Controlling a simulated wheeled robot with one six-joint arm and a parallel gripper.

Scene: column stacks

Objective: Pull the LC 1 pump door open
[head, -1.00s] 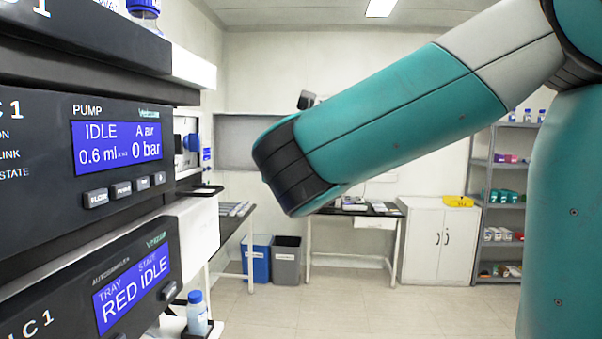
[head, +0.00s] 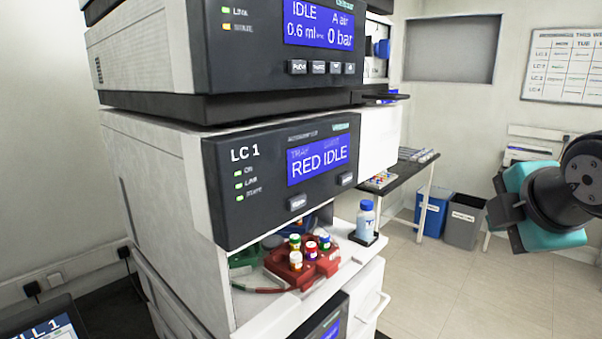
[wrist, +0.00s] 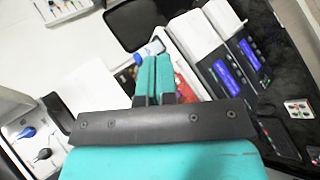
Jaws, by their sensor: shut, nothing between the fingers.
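The LC 1 pump's dark front panel (head: 230,62) is at the top of the head view, cut off by the upper edge. Its blue display (head: 318,22) reads IDLE, 0.6 ml and 0 bar, with several buttons below. I cannot tell which part is its door or whether it is open. My gripper (wrist: 154,68) shows in the wrist view with its teal fingers shut together and empty. The stack with blue displays (wrist: 222,75) lies beyond and right of the fingers, apparently apart from them. In the head view my arm's end is at the right, well clear of the pump.
Below the pump is the LC 1 autosampler (head: 225,195), reading RED IDLE. A red vial tray (head: 285,266) and a blue-capped bottle (head: 366,218) are under its panel. Blue bin (head: 432,215) and grey bin (head: 463,222) stand behind. Floor (head: 450,290) at the right is clear.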

